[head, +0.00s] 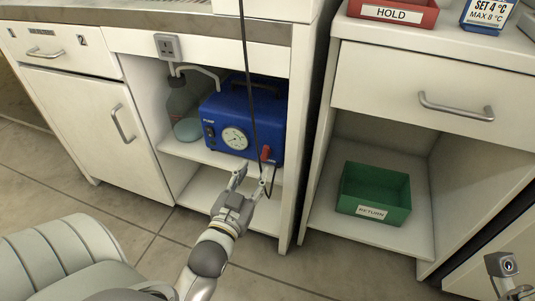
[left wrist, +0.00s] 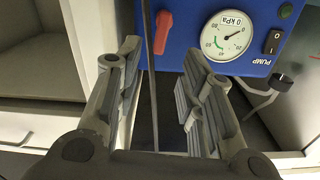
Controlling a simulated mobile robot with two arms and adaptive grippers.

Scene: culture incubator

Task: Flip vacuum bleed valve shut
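The blue vacuum pump (head: 262,115) stands on the upper shelf of the open cabinet bay. Its round gauge (head: 235,138) faces out and reads "kPa" in the left wrist view. The red bleed valve lever (head: 265,153) is low on the pump's front, right of the gauge; in the left wrist view the lever (left wrist: 163,32) lies roughly along the picture's vertical. My left gripper (head: 252,180) is open and empty, just in front of and below the lever, apart from it. In the left wrist view its fingers (left wrist: 160,70) are spread wide.
A black cable (head: 246,60) hangs down in front of the pump, close to the lever, and passes between my left fingers in the wrist view. A bottle (head: 184,110) with tubing stands left of the pump. A green RETURN bin (head: 374,190) sits in the right bay.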

